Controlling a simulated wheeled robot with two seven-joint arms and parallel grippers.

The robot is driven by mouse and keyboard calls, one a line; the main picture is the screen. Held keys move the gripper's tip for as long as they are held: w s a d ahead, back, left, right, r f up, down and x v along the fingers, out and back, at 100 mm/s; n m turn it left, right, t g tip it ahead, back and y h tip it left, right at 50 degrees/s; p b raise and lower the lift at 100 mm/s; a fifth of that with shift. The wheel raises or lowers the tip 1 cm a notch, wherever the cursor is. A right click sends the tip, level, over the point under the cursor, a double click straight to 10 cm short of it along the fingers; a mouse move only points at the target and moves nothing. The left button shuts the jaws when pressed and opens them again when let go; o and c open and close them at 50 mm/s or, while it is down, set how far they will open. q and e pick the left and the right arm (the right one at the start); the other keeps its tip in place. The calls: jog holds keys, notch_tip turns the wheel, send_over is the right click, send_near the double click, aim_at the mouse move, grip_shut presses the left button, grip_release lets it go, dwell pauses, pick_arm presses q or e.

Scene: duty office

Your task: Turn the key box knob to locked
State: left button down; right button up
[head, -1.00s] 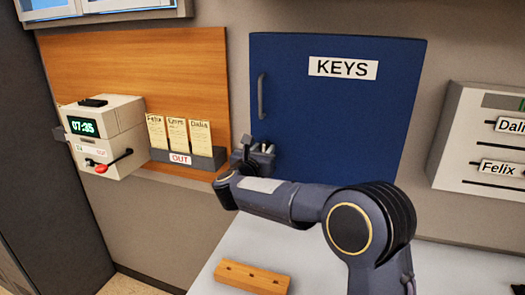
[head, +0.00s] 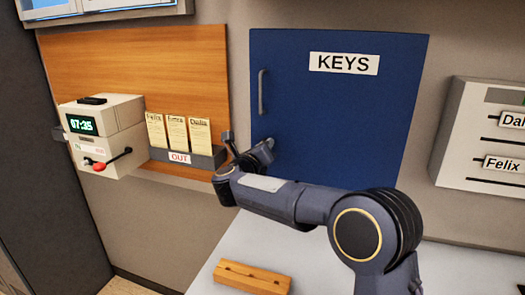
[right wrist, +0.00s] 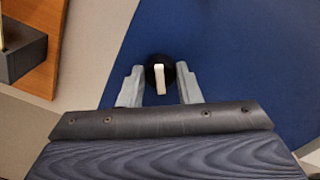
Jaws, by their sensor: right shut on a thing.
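The blue key box (head: 345,120) hangs on the wall, its door shut and labelled KEYS. Its round black knob (right wrist: 152,72) with a white pointer bar (right wrist: 160,80) shows in the right wrist view, between the fingers of my right gripper (right wrist: 160,88). The gripper is shut on the knob, and the bar lies nearly in line with the fingers. In the head view my right gripper (head: 262,150) is at the box's lower left corner and hides the knob. Any lock markings around the knob cannot be made out. My left gripper is not in view.
A grey card holder (head: 205,160) marked OUT stands close left of my gripper on the wooden board (head: 150,65). A time clock (head: 100,145) is farther left. A wooden block (head: 252,278) lies on the pale desk (head: 330,270). A name rack (head: 485,180) is at right.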

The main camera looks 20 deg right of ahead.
jog(key=n+p, duration=0.3)
jog(key=n, duration=0.8)
jog(key=shift+a+f, duration=0.1)
jog(key=shift+f, duration=0.05)
dwell(0.6)
jog(key=o, duration=1)
jog(key=shift+w, duration=0.1)
